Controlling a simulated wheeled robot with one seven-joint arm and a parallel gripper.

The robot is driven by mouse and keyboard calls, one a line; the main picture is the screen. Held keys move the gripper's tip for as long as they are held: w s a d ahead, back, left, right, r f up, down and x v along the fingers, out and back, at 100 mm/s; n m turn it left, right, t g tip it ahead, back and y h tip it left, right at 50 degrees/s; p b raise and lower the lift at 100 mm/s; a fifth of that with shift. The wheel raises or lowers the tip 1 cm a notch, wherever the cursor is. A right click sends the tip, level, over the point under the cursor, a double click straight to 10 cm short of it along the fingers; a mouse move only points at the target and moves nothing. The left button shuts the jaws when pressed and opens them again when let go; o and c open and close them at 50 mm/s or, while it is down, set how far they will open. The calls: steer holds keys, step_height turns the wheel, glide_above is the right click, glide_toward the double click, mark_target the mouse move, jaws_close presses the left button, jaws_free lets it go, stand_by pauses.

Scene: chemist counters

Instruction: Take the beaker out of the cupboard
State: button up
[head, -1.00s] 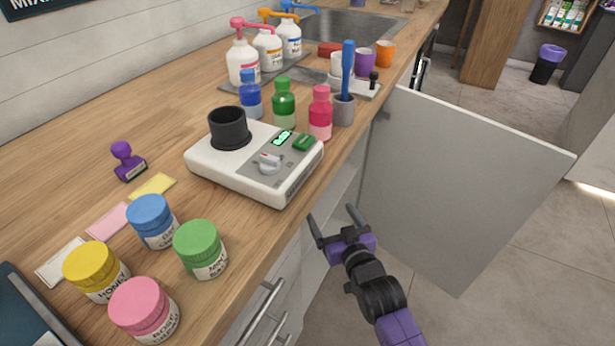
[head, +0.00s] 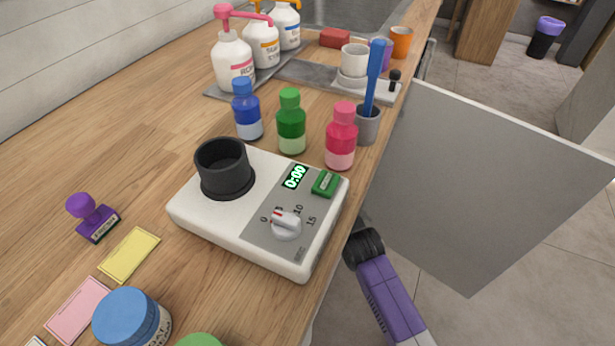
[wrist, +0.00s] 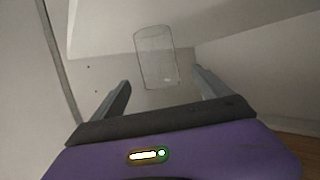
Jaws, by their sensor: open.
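A clear glass beaker (wrist: 156,58) stands upright inside the pale cupboard, seen in the wrist view. My gripper (wrist: 160,90) is open, with one dark finger on each side of the picture. The beaker is ahead of the fingers and roughly centred between them, and no contact shows. In the head view the cupboard's open door (head: 485,190) hangs to the right of the counter. The counter hides my gripper and the beaker there; only part of my arm shows below the counter's edge.
The wooden counter (head: 150,150) is above my arm. A white mixing device (head: 225,225) with a black cup sits near its front edge. Small blue, green and pink bottles (head: 340,140) stand behind it. The open door bounds the space on the right.

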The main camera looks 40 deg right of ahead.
steer(key=b+x, duration=0.1)
steer(key=x, duration=0.5)
steer(key=shift+w+d+b, duration=0.2)
steer(key=shift+w+b, duration=0.1)
steer(key=shift+b, duration=0.05)
steer(key=shift+r, duration=0.1)
steer(key=c, duration=1.5)
